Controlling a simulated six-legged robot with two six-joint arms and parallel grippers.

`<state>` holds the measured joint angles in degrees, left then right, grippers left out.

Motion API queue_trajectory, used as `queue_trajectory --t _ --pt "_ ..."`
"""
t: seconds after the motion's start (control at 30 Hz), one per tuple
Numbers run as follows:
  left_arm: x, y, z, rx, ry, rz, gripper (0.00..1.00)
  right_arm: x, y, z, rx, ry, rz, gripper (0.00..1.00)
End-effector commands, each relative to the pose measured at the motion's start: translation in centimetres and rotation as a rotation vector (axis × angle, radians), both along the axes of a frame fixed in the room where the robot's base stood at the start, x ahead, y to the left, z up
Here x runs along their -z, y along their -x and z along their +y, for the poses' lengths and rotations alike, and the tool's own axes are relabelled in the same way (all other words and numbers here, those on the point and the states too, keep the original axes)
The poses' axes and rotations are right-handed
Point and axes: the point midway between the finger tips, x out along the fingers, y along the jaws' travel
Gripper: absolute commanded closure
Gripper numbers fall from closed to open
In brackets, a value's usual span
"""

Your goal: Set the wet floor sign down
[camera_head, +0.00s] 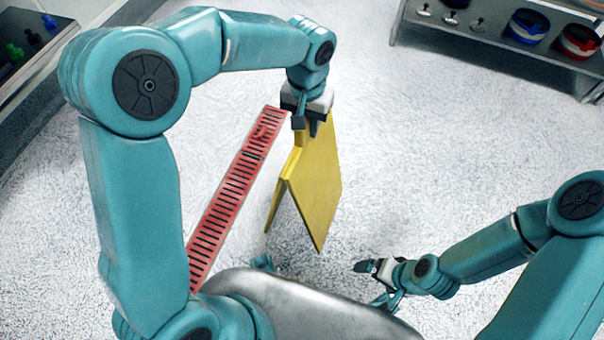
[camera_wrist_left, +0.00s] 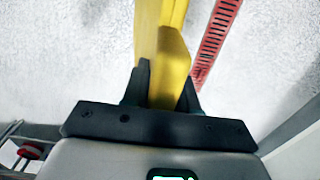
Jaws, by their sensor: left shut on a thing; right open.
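The yellow wet floor sign (camera_head: 316,188) stands upright in an A shape in the middle of the head view, its two panels spread at the bottom. My left gripper (camera_head: 306,124) is shut on the top of the sign. In the left wrist view the sign (camera_wrist_left: 162,45) runs up from between the fingers of the left gripper (camera_wrist_left: 162,88). I cannot tell whether the sign's lower edges touch the floor. My right gripper (camera_head: 368,274) is open and empty, low and to the right of the sign. My arm and body hide part of the floor near the sign.
A red slotted drain strip (camera_head: 236,192) runs along the floor left of the sign and shows in the left wrist view (camera_wrist_left: 214,40). A shelf (camera_head: 490,45) with containers stands at the top right. Another shelf edge (camera_head: 40,70) is at the top left. Floor right of the sign is clear.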

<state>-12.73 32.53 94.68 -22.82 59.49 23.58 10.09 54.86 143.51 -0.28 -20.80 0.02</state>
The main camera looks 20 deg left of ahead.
Motion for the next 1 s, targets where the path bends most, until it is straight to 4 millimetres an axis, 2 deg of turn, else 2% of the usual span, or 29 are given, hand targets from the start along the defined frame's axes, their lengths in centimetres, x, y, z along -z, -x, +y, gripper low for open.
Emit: queue_trajectory --t 0.03,0.1,0.3,0.57,0.83,1.0 --pt "1.9 0.0 0.0 0.000 -0.001 0.002 1.00 1.0 0.0 0.0 0.000 0.000 0.000 0.00" --pt "3.7 0.0 -0.1 -0.001 0.000 0.002 1.00 1.6 0.0 0.0 0.000 0.000 0.000 0.00" --pt "7.5 0.0 -0.1 -0.001 0.000 -0.001 1.00 2.8 -0.1 -0.1 0.004 0.000 -0.002 0.00" --pt "9.2 0.2 0.1 -0.001 0.000 -0.003 1.00 3.2 -0.2 -0.2 0.009 0.002 -0.004 0.00" --pt "13.9 0.3 0.3 -0.002 0.000 0.000 1.00 4.8 -0.6 -0.5 0.023 0.004 -0.009 0.00" --pt "14.1 0.2 0.3 -0.001 0.000 -0.004 1.00 4.7 -0.6 -0.6 0.024 0.004 -0.011 0.00"
